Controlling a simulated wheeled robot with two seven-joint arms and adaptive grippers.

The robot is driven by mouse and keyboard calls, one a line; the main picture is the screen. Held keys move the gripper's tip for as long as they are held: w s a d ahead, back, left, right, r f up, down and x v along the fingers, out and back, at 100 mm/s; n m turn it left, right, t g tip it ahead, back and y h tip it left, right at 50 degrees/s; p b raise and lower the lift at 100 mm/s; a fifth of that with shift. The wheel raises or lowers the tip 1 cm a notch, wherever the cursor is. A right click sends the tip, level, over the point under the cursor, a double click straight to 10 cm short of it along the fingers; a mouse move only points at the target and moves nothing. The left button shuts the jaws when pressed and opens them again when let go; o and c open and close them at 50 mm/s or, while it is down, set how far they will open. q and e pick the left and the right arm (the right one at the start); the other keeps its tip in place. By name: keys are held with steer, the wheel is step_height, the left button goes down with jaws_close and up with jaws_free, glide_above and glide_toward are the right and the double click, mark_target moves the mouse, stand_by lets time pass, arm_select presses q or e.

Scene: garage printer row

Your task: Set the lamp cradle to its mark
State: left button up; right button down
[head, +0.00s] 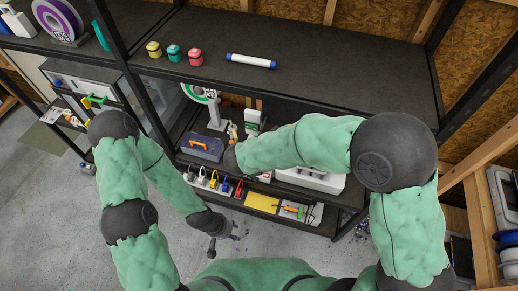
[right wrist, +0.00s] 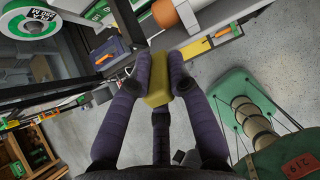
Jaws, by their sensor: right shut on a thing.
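My right gripper (right wrist: 160,82) is shut on a yellow block-like piece (right wrist: 158,92) in the right wrist view, one dark finger on each side. I cannot tell whether this piece is part of the lamp cradle; neither the cradle nor its mark is clearly recognisable. In the head view my right arm reaches left across the lower shelves, and its hand is largely hidden by the forearm. My left gripper (head: 212,247) hangs low over the floor in front of the rack, apart from the shelves. Its finger opening is too small to tell.
A blue case with an orange handle (head: 202,147) sits on the middle shelf beside a spool stand (head: 215,117). Below are a row of coloured plugs (head: 213,183) and a yellow panel (head: 262,202). The top shelf (head: 330,62) holds three small jars and a white tube (head: 251,61).

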steer(key=shift+a, duration=0.1)
stand_by(0.3)
steer(key=c, duration=1.1)
jaws_free()
steer(key=shift+a, duration=0.15)
steer(key=shift+r, duration=0.15)
steer(key=v, duration=1.1)
steer(key=shift+s+r, duration=0.15)
steer(key=shift+s, duration=0.15)
